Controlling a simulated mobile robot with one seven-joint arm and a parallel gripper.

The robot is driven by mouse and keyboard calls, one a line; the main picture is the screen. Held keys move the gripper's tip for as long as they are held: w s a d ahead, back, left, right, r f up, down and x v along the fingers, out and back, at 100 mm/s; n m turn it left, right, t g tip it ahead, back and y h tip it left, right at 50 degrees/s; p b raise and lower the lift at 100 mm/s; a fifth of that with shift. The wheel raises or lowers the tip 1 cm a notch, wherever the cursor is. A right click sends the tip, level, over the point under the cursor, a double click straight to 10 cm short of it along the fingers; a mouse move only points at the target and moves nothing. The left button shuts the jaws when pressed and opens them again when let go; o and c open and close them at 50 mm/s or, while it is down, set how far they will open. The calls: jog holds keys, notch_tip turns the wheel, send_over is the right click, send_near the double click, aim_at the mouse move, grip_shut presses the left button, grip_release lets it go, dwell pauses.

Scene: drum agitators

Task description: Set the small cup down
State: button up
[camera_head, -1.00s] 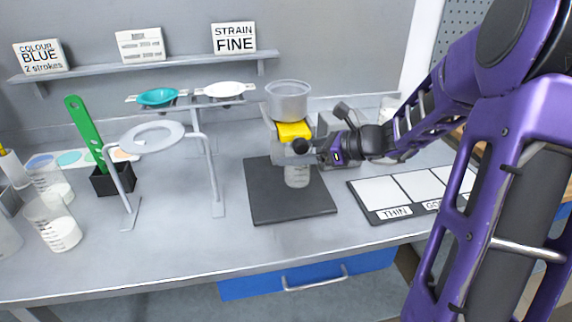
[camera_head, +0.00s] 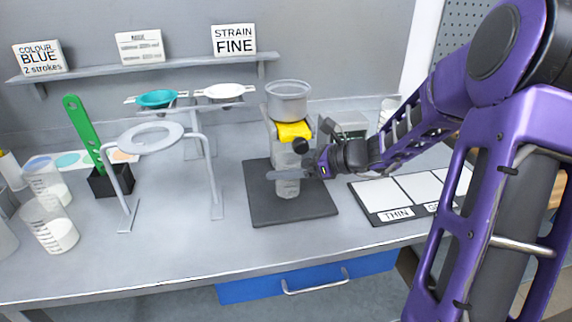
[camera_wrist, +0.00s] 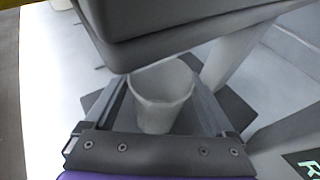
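The small cup (camera_head: 288,188) is pale and translucent. It is upright over the dark square mat (camera_head: 262,205), low in front of the mixing machine (camera_head: 292,131). I cannot tell for sure whether its base touches the mat. My gripper (camera_head: 288,174) comes in from the right, with a finger across the front of the cup. In the wrist view the cup (camera_wrist: 161,98) sits between the two fingers, which appear to meet its sides. The cup looks empty from above, and its base is hidden there.
The machine, with a grey pot (camera_head: 288,100) on top, stands right behind the cup. A panel marked THIN (camera_head: 380,192) lies to the right. A ring stand (camera_head: 150,137) is at left, near graduated beakers (camera_head: 55,232). The table front is clear.

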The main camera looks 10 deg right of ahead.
jog(key=shift+o, duration=0.5)
jog(key=shift+r, duration=0.25)
jog(key=p+v, duration=0.2)
jog(key=v, duration=1)
jog(key=shift+f, duration=0.2)
